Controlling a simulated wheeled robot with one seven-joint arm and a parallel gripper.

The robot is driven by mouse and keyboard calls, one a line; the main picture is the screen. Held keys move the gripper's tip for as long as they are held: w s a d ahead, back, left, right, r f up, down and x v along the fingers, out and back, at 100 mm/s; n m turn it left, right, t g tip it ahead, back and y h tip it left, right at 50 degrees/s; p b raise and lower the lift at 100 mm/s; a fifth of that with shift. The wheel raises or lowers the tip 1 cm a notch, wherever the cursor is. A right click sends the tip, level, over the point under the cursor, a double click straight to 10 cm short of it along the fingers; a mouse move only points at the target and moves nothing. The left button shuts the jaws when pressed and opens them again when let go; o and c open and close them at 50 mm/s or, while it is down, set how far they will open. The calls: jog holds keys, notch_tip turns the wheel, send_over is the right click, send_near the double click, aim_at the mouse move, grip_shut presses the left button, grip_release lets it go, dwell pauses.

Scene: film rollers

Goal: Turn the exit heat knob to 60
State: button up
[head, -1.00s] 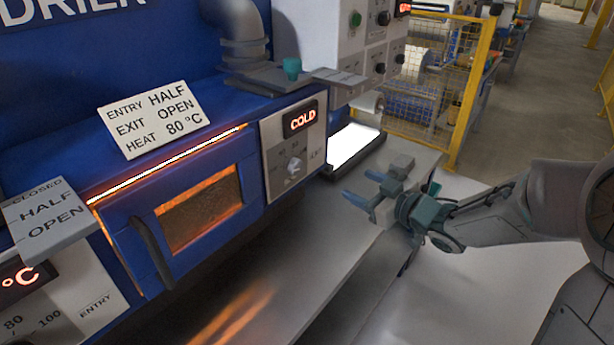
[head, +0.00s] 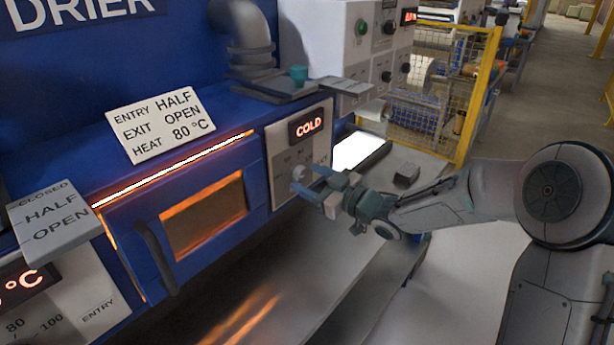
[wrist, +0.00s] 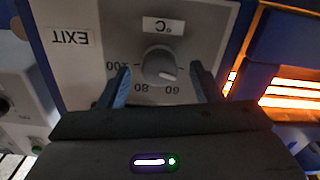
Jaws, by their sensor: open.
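The exit heat knob (head: 299,172) is a grey round dial on the light control panel right of the drier door, under a red display (head: 308,126) reading COLD. In the wrist view the panel is upside down, with an EXIT label, a °C label and the numbers 60, 80 and 100 around the knob (wrist: 160,65). The knob's pointer mark is too small to read surely. My gripper (head: 308,182) is open in front of the panel. In the wrist view its blue fingertips (wrist: 160,78) stand on either side of the knob, with gaps to it.
A sign (head: 160,122) on the drier reads entry half, exit open, heat 80 °C. The drier door (head: 190,222) with its dark handle is left of the panel. A small grey block (head: 406,174) lies on the bench to the right. A yellow-framed mesh fence (head: 440,90) stands behind.

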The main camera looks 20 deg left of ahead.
jog(key=shift+x, duration=0.9)
jog(key=c, duration=1)
jog(key=shift+m+p, duration=0.4)
jog(key=shift+p, duration=0.1)
jog(key=m+p, duration=0.3)
jog(key=shift+r+m, duration=0.15)
jog(key=shift+m, duration=0.25)
jog(key=m+p, duration=0.3)
jog(key=m, duration=0.2)
jog(key=shift+s+p, duration=0.1)
jog(key=shift+p, duration=0.25)
jog(key=shift+f, duration=0.25)
